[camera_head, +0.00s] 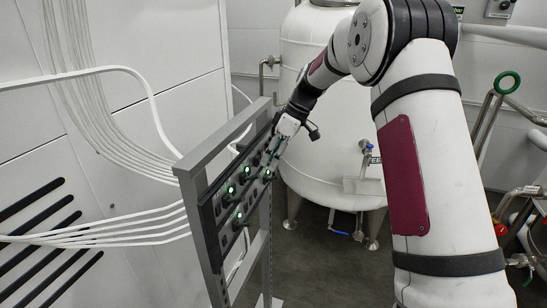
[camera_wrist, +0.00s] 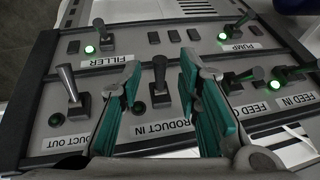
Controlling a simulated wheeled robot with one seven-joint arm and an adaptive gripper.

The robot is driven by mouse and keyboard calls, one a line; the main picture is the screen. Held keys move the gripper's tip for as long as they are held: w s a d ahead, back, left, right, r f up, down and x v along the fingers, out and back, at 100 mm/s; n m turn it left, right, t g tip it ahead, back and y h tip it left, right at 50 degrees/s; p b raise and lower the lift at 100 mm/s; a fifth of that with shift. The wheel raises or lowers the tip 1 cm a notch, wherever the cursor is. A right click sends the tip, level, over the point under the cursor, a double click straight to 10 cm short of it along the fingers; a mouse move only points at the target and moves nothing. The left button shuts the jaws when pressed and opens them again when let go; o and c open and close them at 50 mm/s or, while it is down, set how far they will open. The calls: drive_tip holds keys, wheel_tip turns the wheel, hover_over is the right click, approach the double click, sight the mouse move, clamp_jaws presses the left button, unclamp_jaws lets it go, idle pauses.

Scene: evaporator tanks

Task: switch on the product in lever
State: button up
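The product in lever (camera_wrist: 159,75) is a dark stick on a square base, with a "PRODUCT IN" label below it, upside down in the wrist view. Its round lamp (camera_wrist: 138,107) looks dark. My gripper (camera_wrist: 165,95) is open, with one teal-padded finger on each side of the lever; I see gaps between the lever and both pads. The left finger partly hides the label. In the head view my gripper (camera_head: 280,142) is at the upper right part of the control panel (camera_head: 212,222), and the lever itself cannot be made out there.
The filler lever (camera_wrist: 99,29) and pump lever (camera_wrist: 240,22) have green lit lamps. The product out lever (camera_wrist: 68,82) is to the left, its lamp dark. Feed levers (camera_wrist: 258,75) stand close at right. A grey frame (camera_head: 222,140) holds the panel; a white tank (camera_head: 325,150) stands behind.

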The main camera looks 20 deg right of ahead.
clamp_jaws()
drive_tip(key=g+h+b, duration=0.1)
drive_tip(key=b, duration=0.1)
drive_tip(key=w+a+r+g+h+b, duration=0.1)
drive_tip(key=h+b, duration=0.1)
drive_tip(key=b, duration=0.1)
drive_tip(key=shift+b, duration=0.3)
drive_tip(key=shift+s+r+h, duration=0.15)
drive_tip(key=shift+r+h, duration=0.05)
drive_tip(key=shift+h, duration=0.1)
drive_tip(key=shift+g, duration=0.3)
